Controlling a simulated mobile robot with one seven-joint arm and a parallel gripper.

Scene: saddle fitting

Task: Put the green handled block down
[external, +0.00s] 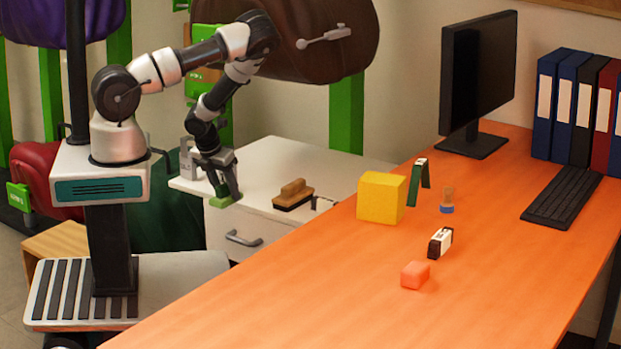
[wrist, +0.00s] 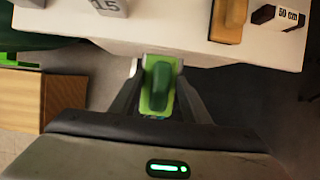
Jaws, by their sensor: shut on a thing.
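The green handled block (external: 222,198) is between the fingers of my gripper (external: 222,184), at the front left edge of the white cabinet top (external: 300,158). In the wrist view the block (wrist: 160,88) shows a darker green handle on a lighter green base, with a finger on each side of it. My gripper (wrist: 160,92) is shut on it. In that view the block lies mostly past the cabinet's edge (wrist: 200,48), over the floor. Whether it touches the cabinet is not clear.
A wooden-handled brush (external: 293,194) and a black-and-white "50 cm" block (wrist: 278,17) are on the cabinet. A grey weight marked 15 (wrist: 108,6) stands at its left. The orange desk (external: 290,300) holds a yellow cube (external: 381,198). The cabinet's back is clear.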

